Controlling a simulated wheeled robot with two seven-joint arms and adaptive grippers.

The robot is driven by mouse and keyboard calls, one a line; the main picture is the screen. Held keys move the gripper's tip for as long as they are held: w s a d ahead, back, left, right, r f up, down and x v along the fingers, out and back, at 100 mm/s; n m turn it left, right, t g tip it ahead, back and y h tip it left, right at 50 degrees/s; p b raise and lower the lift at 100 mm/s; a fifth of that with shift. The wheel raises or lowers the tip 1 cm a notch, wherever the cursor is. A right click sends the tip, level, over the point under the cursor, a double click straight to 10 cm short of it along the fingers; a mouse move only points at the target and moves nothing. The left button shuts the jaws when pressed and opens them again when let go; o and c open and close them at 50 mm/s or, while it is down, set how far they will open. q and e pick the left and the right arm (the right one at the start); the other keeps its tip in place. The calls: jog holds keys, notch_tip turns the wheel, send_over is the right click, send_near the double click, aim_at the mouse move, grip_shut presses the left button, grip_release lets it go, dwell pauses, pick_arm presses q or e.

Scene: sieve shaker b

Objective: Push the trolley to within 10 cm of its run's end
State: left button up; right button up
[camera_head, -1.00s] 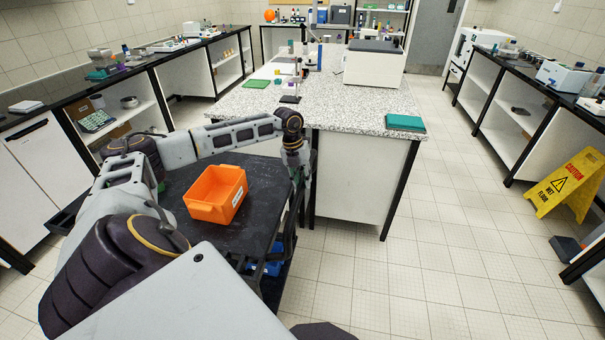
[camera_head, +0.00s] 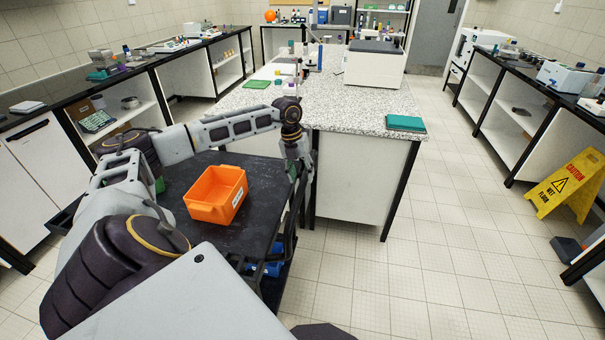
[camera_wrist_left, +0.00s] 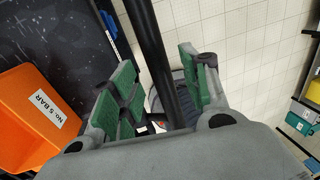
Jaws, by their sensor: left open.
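The trolley (camera_head: 262,238) has a black top and stands at the left front corner of the white bench. An orange bin (camera_head: 216,196), labelled "No. 5 BAR" in the wrist view (camera_wrist_left: 24,115), sits on it. My left gripper (camera_head: 297,172) is at the trolley's right side, low beside the bench's corner; its fingers are small and partly hidden in the head view. In the wrist view it (camera_wrist_left: 157,68) is open, green pads apart, with a dark bar (camera_wrist_left: 150,40) running between them. I cannot tell whether the pads touch it. My right gripper is out of view.
The speckled bench (camera_head: 340,112) stands close beyond the trolley, with a teal book (camera_head: 405,123) on its near corner. Blue things (camera_head: 268,267) lie on the trolley's lower level. A yellow wet-floor sign (camera_head: 568,185) stands at right. The tiled floor between is clear.

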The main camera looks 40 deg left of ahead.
pick_arm(q)
notch_tip(320, 180, up, 9)
jog(key=a, duration=0.1)
jog(key=shift+s+a, duration=0.25)
jog(key=shift+s, duration=0.2)
jog(key=shift+f, duration=0.1)
